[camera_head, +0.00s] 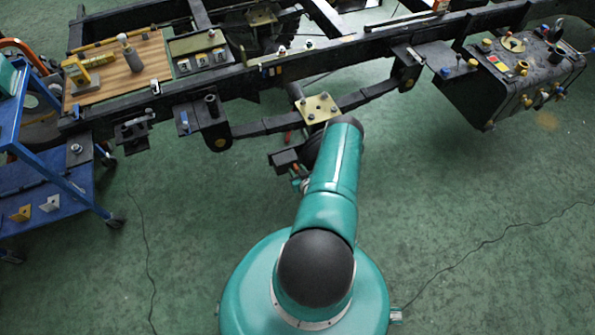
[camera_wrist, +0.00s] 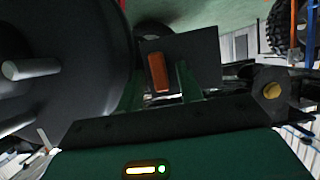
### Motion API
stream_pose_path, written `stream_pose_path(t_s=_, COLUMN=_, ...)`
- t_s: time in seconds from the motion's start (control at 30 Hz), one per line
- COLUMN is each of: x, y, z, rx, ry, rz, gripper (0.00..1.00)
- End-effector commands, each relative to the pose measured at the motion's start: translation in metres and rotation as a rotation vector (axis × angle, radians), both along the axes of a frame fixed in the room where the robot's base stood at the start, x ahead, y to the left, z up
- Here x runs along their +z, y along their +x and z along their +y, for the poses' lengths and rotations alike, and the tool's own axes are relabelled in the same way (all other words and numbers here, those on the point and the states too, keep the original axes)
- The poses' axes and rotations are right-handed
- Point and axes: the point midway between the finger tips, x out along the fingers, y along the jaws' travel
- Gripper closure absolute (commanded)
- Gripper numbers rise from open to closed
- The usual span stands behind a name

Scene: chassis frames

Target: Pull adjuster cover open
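A dark flat plate with an orange-brown slot-shaped piece (camera_wrist: 158,72) sits in the middle of the wrist view; I take it for the adjuster cover, but cannot be sure. My gripper (camera_head: 297,178) is at the end of my teal arm, below the chassis rail in the head view, mostly hidden behind the arm. A dark box-shaped part (camera_head: 284,158) is close beside it. In the wrist view, a dark green body with lights fills the bottom.
A large dark round part with a pale stud (camera_wrist: 32,68) fills the left of the wrist view. The chassis rail (camera_head: 330,57) and a brass plate (camera_head: 317,108) lie above my arm. A blue cart (camera_head: 35,165) stands at left.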

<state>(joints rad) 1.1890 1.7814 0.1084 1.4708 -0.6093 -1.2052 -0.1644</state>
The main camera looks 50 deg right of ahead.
Motion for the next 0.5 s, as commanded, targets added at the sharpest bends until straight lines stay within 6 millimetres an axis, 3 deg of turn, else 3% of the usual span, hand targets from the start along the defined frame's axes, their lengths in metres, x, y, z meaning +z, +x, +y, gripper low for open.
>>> stream_pose_path(t_s=0.27, x=-0.0010, y=0.0018, z=-0.0007, rx=0.000, ry=0.001, rz=0.000, gripper=0.64)
stream_pose_path(t_s=0.43, x=-0.0009, y=0.0017, z=-0.0008, rx=0.000, ry=0.001, rz=0.000, gripper=0.95)
stream_pose_path(t_s=0.5, x=-0.0007, y=0.0016, z=-0.0007, rx=0.000, ry=0.001, rz=0.000, gripper=1.00)
